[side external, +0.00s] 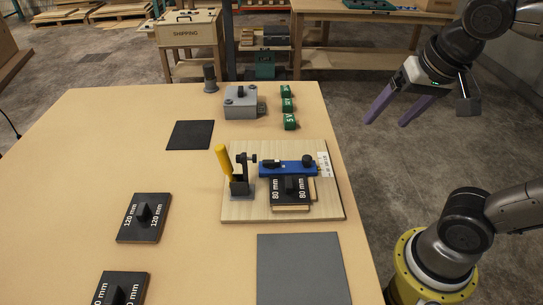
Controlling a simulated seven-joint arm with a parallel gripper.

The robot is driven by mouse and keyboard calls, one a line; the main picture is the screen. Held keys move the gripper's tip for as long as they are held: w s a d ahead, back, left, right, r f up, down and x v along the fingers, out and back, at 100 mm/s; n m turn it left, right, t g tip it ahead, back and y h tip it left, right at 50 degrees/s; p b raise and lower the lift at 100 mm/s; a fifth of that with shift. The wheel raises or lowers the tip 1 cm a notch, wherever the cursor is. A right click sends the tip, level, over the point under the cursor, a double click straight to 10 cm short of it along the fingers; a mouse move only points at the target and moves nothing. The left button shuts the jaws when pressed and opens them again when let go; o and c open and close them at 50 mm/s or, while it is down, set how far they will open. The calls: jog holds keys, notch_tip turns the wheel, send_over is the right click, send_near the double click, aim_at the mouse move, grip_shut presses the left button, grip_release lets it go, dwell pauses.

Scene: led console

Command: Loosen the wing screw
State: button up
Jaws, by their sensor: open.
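A light wooden board (235,207) lies on the table and carries a blue bar (287,169). A dark round knob (307,160) stands at the bar's right end, and a small dark part (271,164) sits near its left end. Either may be the wing screw; I cannot tell which at this size. A black plate marked 80 mm (289,196) sits just in front of the bar. A clamp with a yellow handle (223,161) stands at the left, handle raised. My gripper (386,122) is open and empty, its purple fingers up beyond the table's right edge, well away from the board.
Two black 120 mm-type plates (127,232) (109,290) lie at left front. A grey box (240,106), green blocks (287,105) and a dark cylinder (210,82) stand at the back. A black mat (190,135) and grey mat (301,270) lie flat. The table's left side is clear.

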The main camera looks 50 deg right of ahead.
jog(key=w+a+r+m, duration=0.2)
jog(key=w+r, duration=0.1)
jog(key=w, duration=0.3)
jog(key=g+h, duration=0.1)
jog(key=h, duration=0.1)
send_over(272, 162)
jog(key=s, duration=0.4)
jog(key=a+f+n, duration=0.1)
jog(key=a+f, duration=0.2)
jog(key=a, duration=0.1)
jog(key=x, duration=1.3)
jog(key=shift+s+f, duration=0.25)
jog(key=shift+f, duration=0.25)
grip_shut()
